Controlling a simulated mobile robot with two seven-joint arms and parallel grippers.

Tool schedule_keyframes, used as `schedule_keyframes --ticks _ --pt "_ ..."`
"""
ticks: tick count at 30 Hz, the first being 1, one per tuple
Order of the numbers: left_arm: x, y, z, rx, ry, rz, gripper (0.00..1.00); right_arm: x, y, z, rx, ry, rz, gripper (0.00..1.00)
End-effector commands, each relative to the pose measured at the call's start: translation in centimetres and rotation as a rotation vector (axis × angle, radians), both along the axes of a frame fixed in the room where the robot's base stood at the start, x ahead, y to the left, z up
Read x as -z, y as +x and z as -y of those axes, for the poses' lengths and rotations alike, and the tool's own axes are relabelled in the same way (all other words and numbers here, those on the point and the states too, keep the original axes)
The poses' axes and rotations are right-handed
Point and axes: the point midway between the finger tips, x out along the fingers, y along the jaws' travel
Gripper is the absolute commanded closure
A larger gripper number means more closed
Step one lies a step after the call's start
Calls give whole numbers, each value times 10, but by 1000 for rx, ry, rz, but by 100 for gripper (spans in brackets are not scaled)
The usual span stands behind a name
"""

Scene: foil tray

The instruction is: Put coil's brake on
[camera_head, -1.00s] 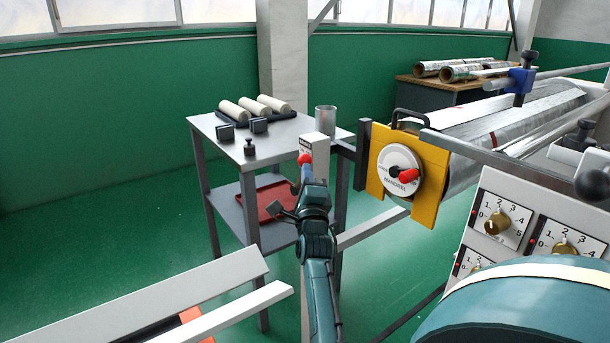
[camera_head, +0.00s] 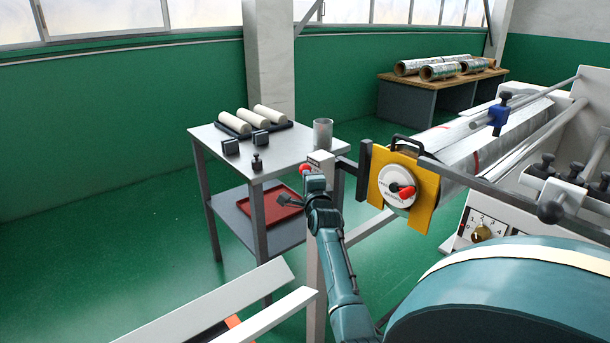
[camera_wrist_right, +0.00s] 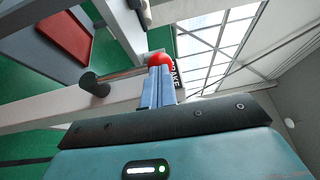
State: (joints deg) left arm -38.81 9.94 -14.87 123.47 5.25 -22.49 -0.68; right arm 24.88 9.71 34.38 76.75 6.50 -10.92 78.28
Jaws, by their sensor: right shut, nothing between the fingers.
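The brake's red knob (camera_head: 305,169) sits beside a pale box (camera_head: 321,160) on a post left of the coil. In the right wrist view the red knob (camera_wrist_right: 160,58) shows just beyond my fingertips, by a dark label reading "…AKE" (camera_wrist_right: 175,72). My right gripper (camera_head: 311,180) is shut and empty, its blue fingers (camera_wrist_right: 159,72) side by side at the knob. They look in contact or nearly so; I cannot tell which. The foil coil (camera_head: 465,145) lies behind a yellow plate (camera_head: 425,205) with a white mandrel disc (camera_head: 394,187). My left gripper is not in view.
A grey side table (camera_head: 285,160) holds white rolls (camera_head: 267,115), dark blocks and a metal cup (camera_head: 323,133); a red tray (camera_head: 268,205) lies on its shelf. A control panel (camera_head: 483,226) stands right. A pale rail (camera_head: 270,318) crosses low in front.

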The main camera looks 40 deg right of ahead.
Motion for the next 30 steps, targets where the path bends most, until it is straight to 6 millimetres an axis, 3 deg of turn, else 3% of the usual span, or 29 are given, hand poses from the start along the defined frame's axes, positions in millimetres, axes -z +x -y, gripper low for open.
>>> schedule_keyframes --ticks 1,6,13,30 --pt "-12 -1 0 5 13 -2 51 -12 5 3 1 6 -29 100" --pt "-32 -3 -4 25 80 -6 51 -20 23 6 0 25 -181 100" --pt "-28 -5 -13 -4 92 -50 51 -14 44 7 -2 45 -369 100" --pt "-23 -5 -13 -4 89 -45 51 -5 64 11 0 39 -361 100"
